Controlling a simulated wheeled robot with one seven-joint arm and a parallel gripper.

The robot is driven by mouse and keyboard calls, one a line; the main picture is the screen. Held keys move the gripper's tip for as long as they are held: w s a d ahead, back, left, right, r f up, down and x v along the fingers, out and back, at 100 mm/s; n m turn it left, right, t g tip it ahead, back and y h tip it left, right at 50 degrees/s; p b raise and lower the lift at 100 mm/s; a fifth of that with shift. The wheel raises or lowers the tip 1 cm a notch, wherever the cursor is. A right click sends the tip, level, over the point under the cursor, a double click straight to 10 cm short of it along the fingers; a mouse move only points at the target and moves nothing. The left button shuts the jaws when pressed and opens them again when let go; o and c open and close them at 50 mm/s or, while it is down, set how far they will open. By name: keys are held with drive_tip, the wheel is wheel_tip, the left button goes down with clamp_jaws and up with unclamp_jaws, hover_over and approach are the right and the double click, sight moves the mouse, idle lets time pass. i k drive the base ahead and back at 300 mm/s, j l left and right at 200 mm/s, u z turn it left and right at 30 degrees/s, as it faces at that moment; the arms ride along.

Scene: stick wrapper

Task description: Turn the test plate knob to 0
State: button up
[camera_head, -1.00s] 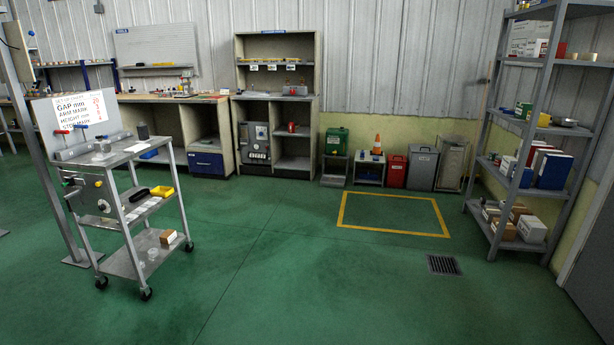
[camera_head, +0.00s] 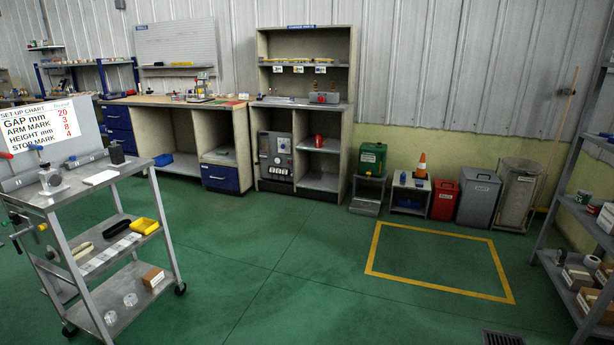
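I cannot tell for sure which thing is the test plate knob. A grey panel unit (camera_head: 276,160) with a round dial (camera_head: 284,145) and small displays or labels along its bottom stands in the lower left bay of the cabinet at the back wall. The metal cart (camera_head: 122,169) at the left carries a set-up chart (camera_head: 42,127), red- and blue-tipped levers and a green-handled fitting (camera_head: 35,229) on its side. Markings on the dial are too small to read. My gripper is not in view.
A workbench (camera_head: 165,101) and bins (camera_head: 478,197) line the back wall. A shelf rack (camera_head: 566,195) stands at right. The green floor is clear in the middle, with a yellow outlined rectangle (camera_head: 440,284).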

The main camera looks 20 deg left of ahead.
sight(50, 255)
drive_tip(key=i+u, duration=0.75)
drive_tip(key=u, duration=0.15)
drive_tip(key=i+l+u, duration=0.3)
drive_tip(key=u, duration=0.15)
drive_tip(key=i+l+u, duration=0.1)
drive_tip(key=i+u, duration=0.25)
drive_tip(key=i+l+u, duration=0.2)
drive_tip(key=u, duration=0.15)
drive_tip(key=i+l+u, duration=0.3)
drive_tip(key=i+u, duration=0.25)
drive_tip(key=i, duration=0.6)
drive_tip(key=i+l+u, duration=0.2)
drive_tip(key=i, duration=0.7)
drive_tip(key=j, duration=0.1)
